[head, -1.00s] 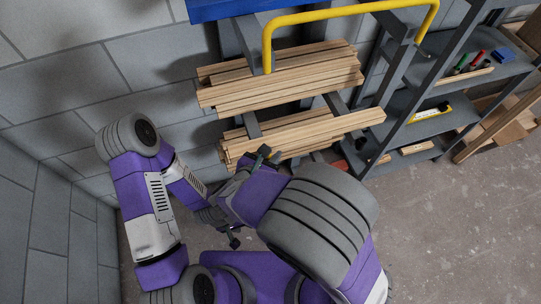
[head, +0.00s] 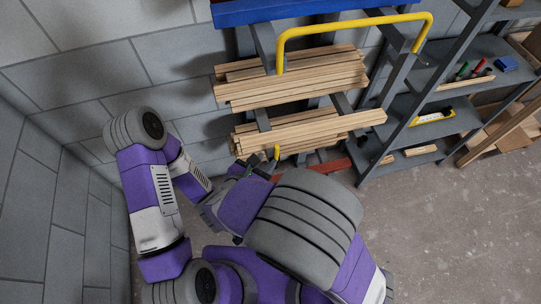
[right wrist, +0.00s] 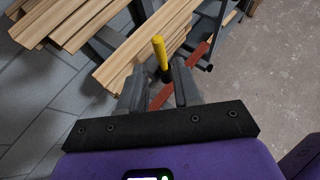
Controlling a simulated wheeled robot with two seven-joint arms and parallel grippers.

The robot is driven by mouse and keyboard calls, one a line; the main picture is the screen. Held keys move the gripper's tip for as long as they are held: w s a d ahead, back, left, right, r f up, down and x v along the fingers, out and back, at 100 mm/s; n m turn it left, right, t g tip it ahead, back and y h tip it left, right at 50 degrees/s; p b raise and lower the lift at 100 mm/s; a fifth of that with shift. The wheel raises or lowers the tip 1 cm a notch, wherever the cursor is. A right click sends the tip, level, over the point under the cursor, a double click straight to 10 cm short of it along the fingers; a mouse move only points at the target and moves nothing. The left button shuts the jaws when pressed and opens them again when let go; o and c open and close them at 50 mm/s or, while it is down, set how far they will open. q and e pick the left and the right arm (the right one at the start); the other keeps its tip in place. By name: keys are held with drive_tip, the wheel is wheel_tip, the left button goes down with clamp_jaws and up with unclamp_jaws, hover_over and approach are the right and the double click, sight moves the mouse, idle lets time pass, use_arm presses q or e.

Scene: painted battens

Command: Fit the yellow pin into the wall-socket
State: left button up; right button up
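The yellow pin (right wrist: 160,52) stands up between the fingertips of my right gripper (right wrist: 160,80) in the right wrist view. Its lower part is dark there, and the fingers are closed around it. In the head view, the pin (head: 277,152) is a small yellow upright piece at the tip of my right gripper (head: 265,165), in front of the lower stack of battens. I cannot make out the wall-socket in either view.
Wooden battens (head: 300,85) lie in two stacks on a dark rack against the block wall. A bent yellow bar (head: 350,24) and a blue beam (head: 300,10) are above. Shelves (head: 450,122) stand to the right. A red bar (head: 334,166) is low down.

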drive_tip(key=s+d+f+m+g+y, duration=0.3)
drive_tip(key=s+f+m+g, duration=0.15)
drive_tip(key=f+m, duration=0.35)
drive_tip(key=s+d+f+m+g+y, duration=0.2)
drive_tip(key=s+f+m+g+y, duration=0.1)
drive_tip(key=f+m+g, duration=0.3)
drive_tip(key=s+d+f+m+g+y, duration=0.3)
drive_tip(key=s+f+m, duration=0.1)
drive_tip(key=f+m, duration=0.5)
drive_tip(key=w+d+f+m+t+y, duration=0.1)
drive_tip(key=d+m, duration=0.4)
drive_tip(key=m, duration=0.5)
wheel_tip(320, 180, down, 2)
drive_tip(key=shift+w+f+t+p, duration=0.3)
drive_tip(key=shift+w+t, duration=0.3)
drive_tip(key=shift+t, duration=0.45)
